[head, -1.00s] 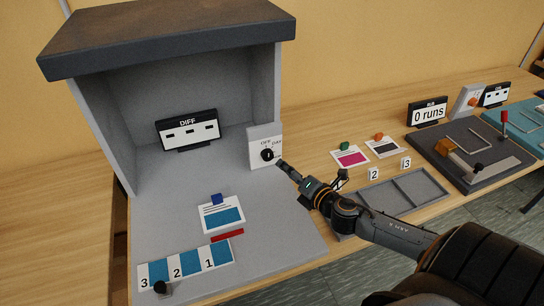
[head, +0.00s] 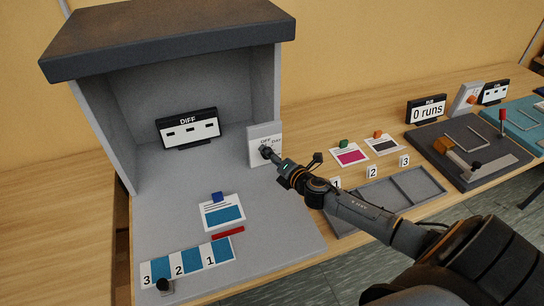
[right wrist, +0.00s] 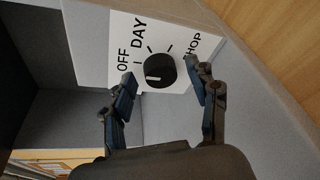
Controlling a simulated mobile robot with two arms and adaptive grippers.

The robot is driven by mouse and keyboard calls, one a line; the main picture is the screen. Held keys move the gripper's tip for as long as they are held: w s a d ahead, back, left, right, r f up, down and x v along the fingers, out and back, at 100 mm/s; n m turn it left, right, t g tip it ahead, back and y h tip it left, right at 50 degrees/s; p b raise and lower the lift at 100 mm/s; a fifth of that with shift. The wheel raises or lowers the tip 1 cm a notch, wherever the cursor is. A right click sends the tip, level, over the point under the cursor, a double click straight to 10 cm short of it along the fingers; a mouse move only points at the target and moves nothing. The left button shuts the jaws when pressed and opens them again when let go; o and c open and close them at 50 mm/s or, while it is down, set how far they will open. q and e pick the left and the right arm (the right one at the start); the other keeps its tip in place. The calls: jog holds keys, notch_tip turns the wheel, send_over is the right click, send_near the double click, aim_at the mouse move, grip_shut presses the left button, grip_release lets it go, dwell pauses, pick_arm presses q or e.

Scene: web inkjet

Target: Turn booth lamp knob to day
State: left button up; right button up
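The lamp knob (right wrist: 160,70) is a round black dial with a white mark. It sits on a white panel (right wrist: 180,28) marked OFF, DAY and SHOP. In the head view the panel (head: 264,132) stands at the booth's right front edge. My right gripper (right wrist: 164,88) is open, with one finger on each side of the knob. Its right fingertip is very close to the knob; I cannot tell whether it touches. The left finger is apart from it. In the head view my right gripper (head: 268,153) partly hides the knob. My left gripper is not in view.
The grey booth (head: 225,175) holds a DIFF display (head: 188,130), a printed card (head: 222,214), a red bar (head: 228,233) and a numbered strip (head: 190,262). A divided tray (head: 390,197) lies beneath my right arm. A dark machine (head: 470,150) stands further right.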

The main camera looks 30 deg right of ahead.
jog(key=c, duration=1.1)
jog(key=shift+f+m+b, duration=0.25)
jog(key=shift+m+b, duration=0.35)
jog(key=shift+b, duration=0.4)
jog(key=shift+d+f+m+t+y+b, duration=0.15)
jog(key=shift+m+t+y+b, duration=0.25)
jog(key=shift+m+b, duration=0.7)
jog(key=m+t+b, duration=0.1)
jog(key=m+b, duration=0.1)
jog(key=shift+m+y+b, duration=0.3)
jog(key=shift+b, duration=0.1)
jog(key=shift+m+t+b, duration=0.4)
jog(key=shift+m+b, duration=0.3)
jog(key=shift+m, duration=0.5)
